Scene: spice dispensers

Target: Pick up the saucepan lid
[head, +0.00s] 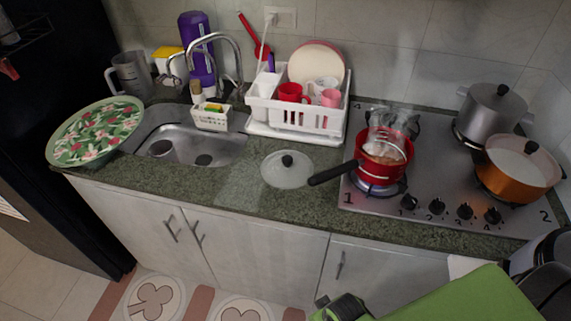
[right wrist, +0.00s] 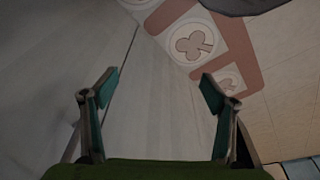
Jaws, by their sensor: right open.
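A clear glass lid (head: 275,173) with a black knob lies flat on the green countertop (head: 237,200), between the sink and the stove. A red saucepan (head: 372,170) with a black handle sits on a lit front-left burner; the handle points left toward the lid. The saucepan is uncovered, with food and steam showing. My right gripper (right wrist: 160,76) is open and empty in the right wrist view, with cabinet fronts and floor beyond it. It is well away from the lid, which is out of that view. My left gripper is in neither view.
A white dish rack (head: 262,107) stands behind the lid. The sink (head: 180,150) and a floral tray (head: 97,132) are to the left. An orange pot (head: 505,180) and a steel pot (head: 487,118) stand on the stove (head: 440,170). Counter around the lid's front is clear.

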